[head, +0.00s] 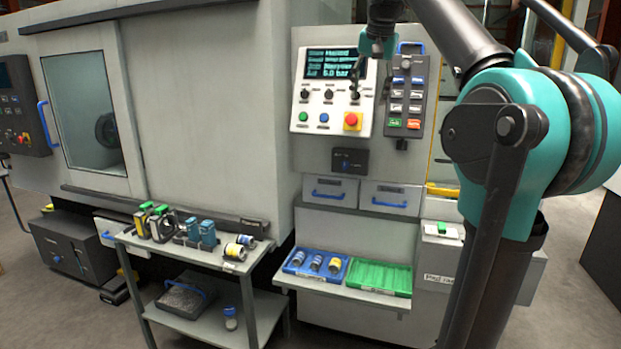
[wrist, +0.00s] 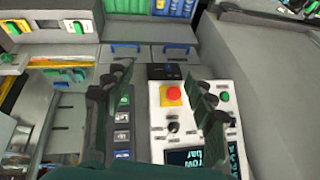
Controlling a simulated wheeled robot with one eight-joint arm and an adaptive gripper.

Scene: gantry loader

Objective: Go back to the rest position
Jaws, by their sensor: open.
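My gripper (head: 368,82) is in front of the control panel (head: 312,112) in the head view, at the right side of its screen (head: 335,62). In the wrist view my gripper (wrist: 162,86) shows two dark fingers spread apart with nothing between them. The panel appears upside down there, with its red emergency button (wrist: 173,95) visible between the fingers. Whether the fingers touch the panel cannot be told. My arm comes in from the upper right of the head view.
A dark keypad (head: 406,95) hangs right of the panel. Below are drawers (head: 330,190), a blue tray (head: 325,277) with several cylinders, and a green tray (head: 380,277). A cart (head: 215,258) with parts stands at the left, before the machine door (head: 85,115).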

